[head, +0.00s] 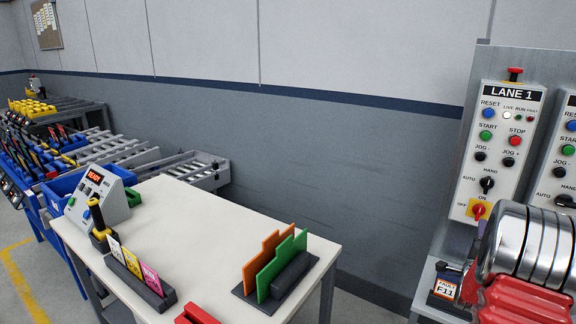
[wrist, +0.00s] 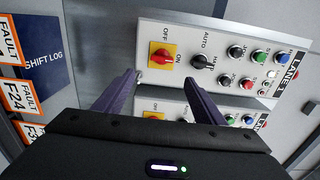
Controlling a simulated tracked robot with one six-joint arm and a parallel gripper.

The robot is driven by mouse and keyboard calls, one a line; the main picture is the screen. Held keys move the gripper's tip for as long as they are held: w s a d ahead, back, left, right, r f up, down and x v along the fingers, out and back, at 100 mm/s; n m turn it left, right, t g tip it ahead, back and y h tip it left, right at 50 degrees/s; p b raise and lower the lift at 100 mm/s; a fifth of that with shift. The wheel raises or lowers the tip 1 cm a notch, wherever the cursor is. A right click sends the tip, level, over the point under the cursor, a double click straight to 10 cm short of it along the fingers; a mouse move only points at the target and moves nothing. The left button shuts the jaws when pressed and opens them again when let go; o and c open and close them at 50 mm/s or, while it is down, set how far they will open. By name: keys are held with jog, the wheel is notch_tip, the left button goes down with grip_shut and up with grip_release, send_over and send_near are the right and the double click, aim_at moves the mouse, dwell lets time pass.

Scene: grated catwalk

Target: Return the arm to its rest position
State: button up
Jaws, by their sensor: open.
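My gripper (wrist: 160,78) shows in the wrist view with its two dark fingers spread apart and nothing between them. It points at a grey lane control panel (wrist: 222,62), which appears rotated in that view. The panel's red rotary switch (wrist: 162,59) on a yellow plate shows just beyond the fingertips, apart from them as far as I can tell. The gripper's fingers are not visible in the head view.
In the head view, the LANE 1 panel (head: 497,150) stands at the right with another panel beside it. A white table (head: 190,225) holds a READY box (head: 97,200), card holders and coloured dividers (head: 275,262). Conveyors (head: 185,170) lie behind. Fault cards (wrist: 17,97) line the wrist view's left.

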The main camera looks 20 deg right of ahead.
jog(key=s+a+f+n+g+y, duration=0.2)
jog(key=f+n, duration=0.1)
jog(key=f, duration=0.3)
jog(key=s+a+f+n+g+y, duration=0.1)
jog(key=a+f+n+g+y, duration=0.15)
jog(key=f, duration=0.35)
jog(key=s+a+n+g+y, duration=0.25)
jog(key=a+n, duration=0.35)
jog(key=a, duration=0.3)
jog(key=s+a+r+n+y, duration=0.2)
jog(key=s+a+r+n, duration=0.3)
jog(key=a, duration=1)
jog(key=s+a+r+n+y, duration=0.2)
jog(key=s+a+r+n, duration=0.3)
jog(key=a, duration=0.9)
jog(key=s+a+r+n+y, duration=0.2)
jog(key=s+a+r+n, duration=0.3)
jog(key=a, duration=1)
notch_tip(320, 180, up, 4)
jog(key=shift+s+a+f+n+t+y, duration=0.2)
jog(key=shift+a+n+t+y, duration=0.15)
jog(key=shift+n, duration=0.4)
jog(key=shift+c, duration=0.5)
